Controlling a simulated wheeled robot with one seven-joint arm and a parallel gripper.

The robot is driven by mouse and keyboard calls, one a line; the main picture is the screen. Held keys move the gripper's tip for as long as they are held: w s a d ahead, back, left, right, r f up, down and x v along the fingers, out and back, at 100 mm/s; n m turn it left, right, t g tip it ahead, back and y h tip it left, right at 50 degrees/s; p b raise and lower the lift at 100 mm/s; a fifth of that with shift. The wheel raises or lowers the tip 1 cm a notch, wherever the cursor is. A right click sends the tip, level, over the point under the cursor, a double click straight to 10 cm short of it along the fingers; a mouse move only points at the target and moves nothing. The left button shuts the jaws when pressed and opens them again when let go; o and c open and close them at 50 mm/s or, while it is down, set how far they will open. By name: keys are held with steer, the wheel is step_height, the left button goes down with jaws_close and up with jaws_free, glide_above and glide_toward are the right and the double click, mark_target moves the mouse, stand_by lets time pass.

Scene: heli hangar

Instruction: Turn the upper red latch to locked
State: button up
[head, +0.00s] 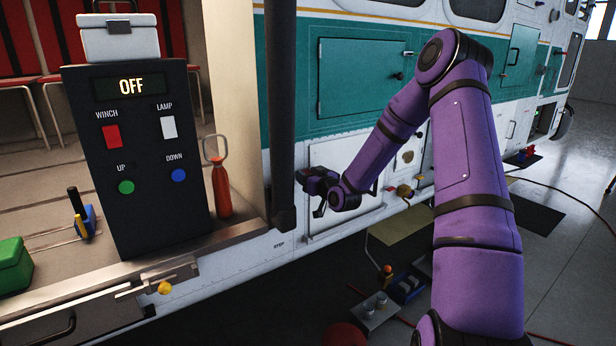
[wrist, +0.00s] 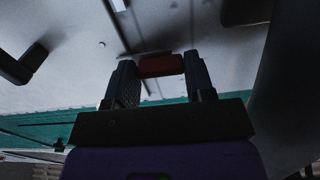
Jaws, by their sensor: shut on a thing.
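My gripper (head: 312,188) is at the white lower side of the helicopter, just right of a dark upright post. In the wrist view my gripper (wrist: 158,68) has its two dark fingers on either side of a red latch (wrist: 160,66) and is shut on it. The latch lies crosswise between the fingertips, close to a pale grey surface. In the head view the latch is hidden behind the gripper. Its exact turn angle and any locked mark cannot be read. No second red latch can be made out.
The dark post (head: 280,110) stands close left of my gripper. A control box (head: 135,215) reading OFF and a red bottle (head: 221,190) are on the ledge at left. A yellowish board (head: 402,226) sticks out below right. An orange-topped thing (head: 387,272) is near the floor.

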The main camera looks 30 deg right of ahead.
steer(key=o, duration=0.9)
steer(key=s, duration=1.1)
steer(key=shift+d, duration=0.15)
steer(key=shift+w, duration=0.1)
steer(key=s+a+r+n+g+h, duration=0.2)
steer(key=s+a+r+g, duration=0.7)
steer(key=r, duration=0.4)
steer(key=s+a+r+g, duration=0.1)
steer(key=s+a+r, duration=0.1)
steer(key=s, duration=0.6)
steer(key=s+a+r+m+g+y, duration=0.1)
steer(key=s+a+r, duration=0.2)
steer(key=s, duration=0.5)
steer(key=s+a+r+m+g, duration=0.1)
steer(key=s+a, duration=0.3)
steer(key=s, duration=0.4)
steer(key=shift+s+a+r+g, duration=0.15)
steer(key=shift+r+g, duration=0.05)
steer(key=shift+r, duration=0.2)
steer(key=shift+s+a+r+g, duration=0.15)
steer(key=shift+r+g, duration=0.05)
steer(key=shift+r, duration=0.2)
